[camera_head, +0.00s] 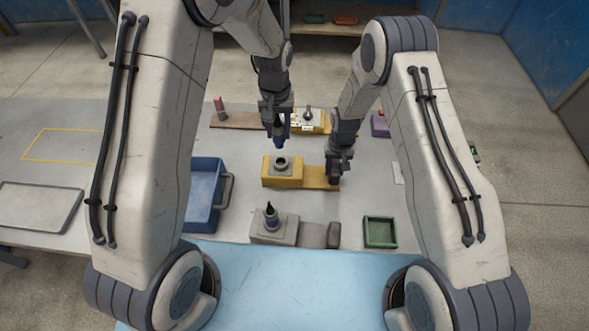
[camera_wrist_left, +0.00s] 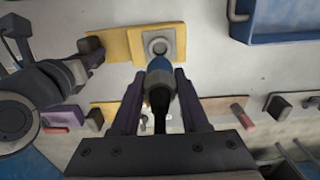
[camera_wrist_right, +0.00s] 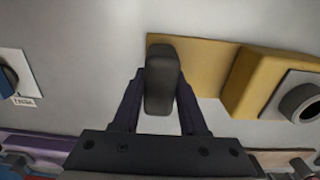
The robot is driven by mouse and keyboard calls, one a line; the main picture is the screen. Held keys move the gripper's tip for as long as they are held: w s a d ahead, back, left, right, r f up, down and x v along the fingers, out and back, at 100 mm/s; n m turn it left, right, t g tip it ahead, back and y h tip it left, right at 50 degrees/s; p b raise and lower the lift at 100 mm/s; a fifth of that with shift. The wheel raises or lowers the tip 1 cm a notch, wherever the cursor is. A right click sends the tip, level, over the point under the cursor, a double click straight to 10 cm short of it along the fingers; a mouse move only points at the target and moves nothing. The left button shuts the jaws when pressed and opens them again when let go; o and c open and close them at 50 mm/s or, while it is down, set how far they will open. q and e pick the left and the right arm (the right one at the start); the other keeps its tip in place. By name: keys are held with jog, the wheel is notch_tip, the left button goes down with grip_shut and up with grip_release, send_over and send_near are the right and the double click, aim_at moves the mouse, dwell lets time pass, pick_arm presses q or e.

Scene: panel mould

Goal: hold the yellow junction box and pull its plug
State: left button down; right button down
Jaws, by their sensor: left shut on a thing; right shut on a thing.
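The yellow junction box (camera_head: 283,181) sits mid-table with a grey round socket (camera_head: 282,163) on top; the socket also shows in the left wrist view (camera_wrist_left: 160,46). A flat yellow plate joins its right side, with a dark grey grip block (camera_wrist_right: 162,80) at the plate's end. My right gripper (camera_head: 335,170) is shut on that block. My left gripper (camera_head: 276,122) is shut on the blue and black plug (camera_wrist_left: 160,78), above the socket. In the head view a small gap shows between plug and socket, and the socket's hole looks empty.
A grey box (camera_head: 268,238) with its own dark plug stands in front. A green tray (camera_head: 380,235) is at front right, a blue bin (camera_head: 203,190) at left. Another yellow unit (camera_head: 325,122), a purple one (camera_head: 379,126) and a brown board (camera_head: 240,120) stand behind.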

jog(key=shift+c, duration=1.8)
grip_release()
notch_tip(320, 180, up, 12)
jog(key=shift+r, duration=0.1)
